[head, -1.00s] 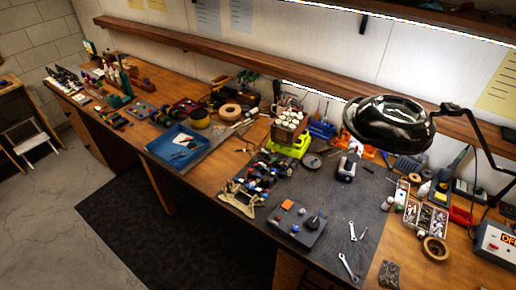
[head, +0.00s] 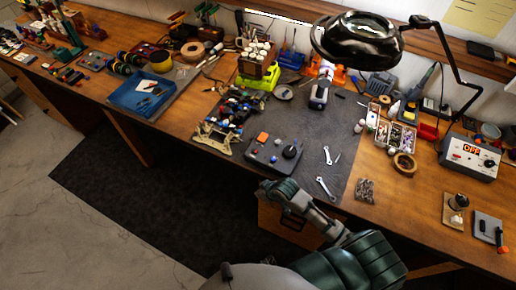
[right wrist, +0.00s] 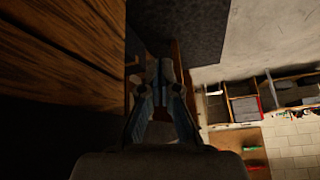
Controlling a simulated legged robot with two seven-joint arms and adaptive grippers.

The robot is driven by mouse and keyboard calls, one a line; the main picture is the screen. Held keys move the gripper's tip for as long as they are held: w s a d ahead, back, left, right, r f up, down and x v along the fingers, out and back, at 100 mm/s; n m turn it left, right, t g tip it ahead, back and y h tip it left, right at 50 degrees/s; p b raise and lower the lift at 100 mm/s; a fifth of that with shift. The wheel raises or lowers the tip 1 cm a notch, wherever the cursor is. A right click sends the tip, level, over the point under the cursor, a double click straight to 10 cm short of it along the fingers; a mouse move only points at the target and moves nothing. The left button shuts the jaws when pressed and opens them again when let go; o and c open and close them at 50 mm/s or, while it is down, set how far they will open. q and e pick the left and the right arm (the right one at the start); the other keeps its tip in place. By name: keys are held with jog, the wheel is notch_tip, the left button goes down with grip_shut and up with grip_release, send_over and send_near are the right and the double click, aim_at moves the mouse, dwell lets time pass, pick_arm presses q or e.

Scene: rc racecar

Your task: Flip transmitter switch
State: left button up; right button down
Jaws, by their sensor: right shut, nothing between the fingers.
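A dark grey transmitter box (head: 262,160) lies on the grey mat, with an orange patch, small blue and red controls and a black stick on top. I cannot tell how its switch is set. The partly built racecar (head: 238,108) stands just behind and left of it. My right gripper (head: 268,188) is in front of the bench edge, below and apart from the transmitter. In the right wrist view its fingers (right wrist: 160,72) are together with nothing between them. My left gripper is not in view.
Two wrenches (head: 326,188) lie on the mat right of the transmitter. A magnifier lamp (head: 357,38) hangs over the back. A power box reading OFF (head: 470,156) and a small box with a red-handled lever (head: 488,226) are at the right. A blue tray (head: 122,103) is at the left.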

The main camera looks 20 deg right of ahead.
jog(key=w+r+n, duration=0.1)
jog(key=w+r, duration=0.1)
jog(key=r, duration=0.3)
jog(key=w+r+n, duration=0.1)
jog(key=w+r, duration=0.1)
jog(key=r, duration=0.2)
jog(key=w+r+n+y, duration=0.1)
jog(key=r, duration=0.4)
jog(key=shift+w+d+r, duration=0.3)
jog(key=shift+w+d, duration=0.1)
jog(key=w+d+r, duration=0.1)
jog(key=d+r, duration=0.5)
jog(key=r, duration=0.6)
jog(key=shift+w+d+r, duration=0.2)
jog(key=shift+w+r, duration=0.1)
jog(key=shift+w, duration=0.1)
jog(key=shift+w+f, duration=0.1)
jog(key=shift+f, duration=0.05)
